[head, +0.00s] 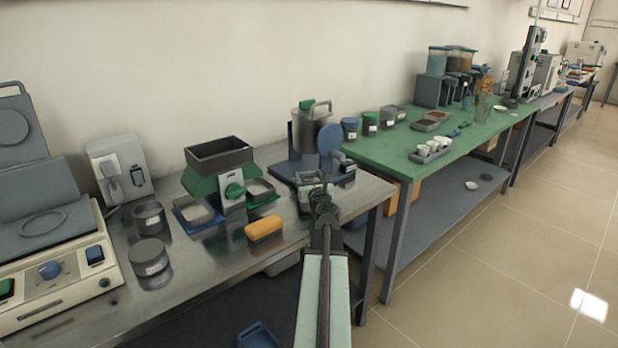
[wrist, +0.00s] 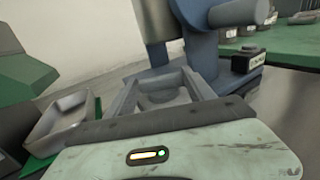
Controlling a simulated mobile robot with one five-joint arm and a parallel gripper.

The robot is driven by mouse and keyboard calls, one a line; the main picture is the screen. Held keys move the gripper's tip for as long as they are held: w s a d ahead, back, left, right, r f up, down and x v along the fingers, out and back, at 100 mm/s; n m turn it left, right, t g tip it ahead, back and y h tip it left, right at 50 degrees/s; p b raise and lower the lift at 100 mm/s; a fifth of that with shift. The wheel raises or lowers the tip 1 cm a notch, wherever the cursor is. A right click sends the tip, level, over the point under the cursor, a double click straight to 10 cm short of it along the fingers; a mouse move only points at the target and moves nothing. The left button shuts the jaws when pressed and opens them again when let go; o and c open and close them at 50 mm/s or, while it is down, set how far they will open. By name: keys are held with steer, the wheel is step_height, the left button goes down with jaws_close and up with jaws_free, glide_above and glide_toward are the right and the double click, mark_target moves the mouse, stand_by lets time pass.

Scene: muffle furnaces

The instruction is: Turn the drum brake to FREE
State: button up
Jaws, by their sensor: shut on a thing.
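A steel drum (head: 312,130) with a green handle on its lid stands on a dark blue stand at the bench's right end. A round blue disc (head: 330,138) is at its right side. My gripper (head: 318,193) is in front of the stand, shut on a grey square tray (wrist: 165,82) below the drum. The jaw contact is mostly hidden.
A green splitter with a dark hopper (head: 218,160) and an orange-topped block (head: 264,228) are left of my gripper. A grey pan (wrist: 62,122) lies close on the left in the wrist view. The green table (head: 450,155) is to the right; the floor beyond is clear.

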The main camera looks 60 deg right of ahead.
steer(key=n+t+y, duration=0.2)
steer(key=d+n+t+y, duration=0.1)
steer(key=y, duration=0.1)
steer(key=shift+s, duration=0.25)
steer(key=shift+s+d+n+t+y, duration=0.1)
steer(key=shift+n+t+y, duration=0.7)
steer(key=shift+n+y, duration=0.7)
steer(key=shift+y, duration=0.4)
steer(key=o, duration=1.4)
